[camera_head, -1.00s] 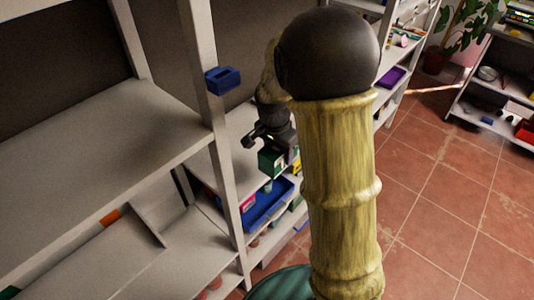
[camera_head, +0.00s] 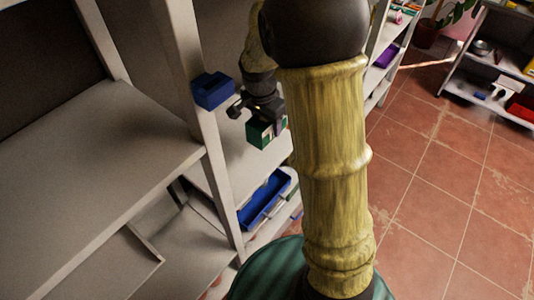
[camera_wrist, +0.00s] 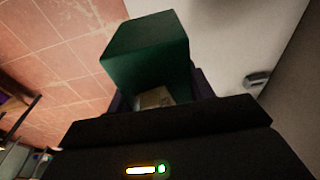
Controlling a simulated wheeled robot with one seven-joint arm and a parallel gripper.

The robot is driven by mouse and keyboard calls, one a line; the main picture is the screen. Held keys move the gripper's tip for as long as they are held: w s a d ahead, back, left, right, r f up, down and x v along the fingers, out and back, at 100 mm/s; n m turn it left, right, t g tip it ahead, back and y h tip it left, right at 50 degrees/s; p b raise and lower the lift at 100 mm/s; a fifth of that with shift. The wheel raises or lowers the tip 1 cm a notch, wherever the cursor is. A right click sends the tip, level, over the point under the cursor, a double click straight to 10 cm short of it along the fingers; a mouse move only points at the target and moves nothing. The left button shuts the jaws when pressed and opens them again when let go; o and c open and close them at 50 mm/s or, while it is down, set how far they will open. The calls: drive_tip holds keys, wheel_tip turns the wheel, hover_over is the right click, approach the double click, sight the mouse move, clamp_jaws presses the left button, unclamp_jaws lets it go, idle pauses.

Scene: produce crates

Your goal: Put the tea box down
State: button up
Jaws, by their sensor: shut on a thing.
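The tea box (camera_head: 262,134) is a small dark green box with a paler side, held by my gripper (camera_head: 258,112) in the head view. My gripper is shut on it. In the wrist view the green tea box (camera_wrist: 147,50) stands out beyond my gripper (camera_wrist: 158,97), with the pale shelf board (camera_wrist: 225,30) behind it on the right and floor on the left. In the head view the box shows against the bare shelf board (camera_head: 240,165). I cannot tell whether it touches the board. My arm hides part of the shelf.
A blue bin (camera_head: 213,90) sits by the shelf post (camera_head: 205,130), close left of my gripper. A blue crate (camera_head: 265,198) stands on a lower level. A small dark object (camera_wrist: 257,79) lies on the board in the wrist view. The tiled floor (camera_head: 440,180) is open on the right.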

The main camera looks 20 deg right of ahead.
drive_tip(key=shift+s+a+f, duration=0.1)
drive_tip(key=shift+s+f, duration=0.05)
drive_tip(key=shift+f, duration=0.25)
drive_tip(key=shift+w+f, duration=0.2)
drive_tip(key=shift+f, duration=2.5)
drive_tip(key=shift+f+p, duration=0.35)
drive_tip(key=shift+f, duration=1.55)
drive_tip(key=shift+f, duration=0.1)
drive_tip(key=o, duration=1.1)
drive_tip(key=shift+c, duration=0.2)
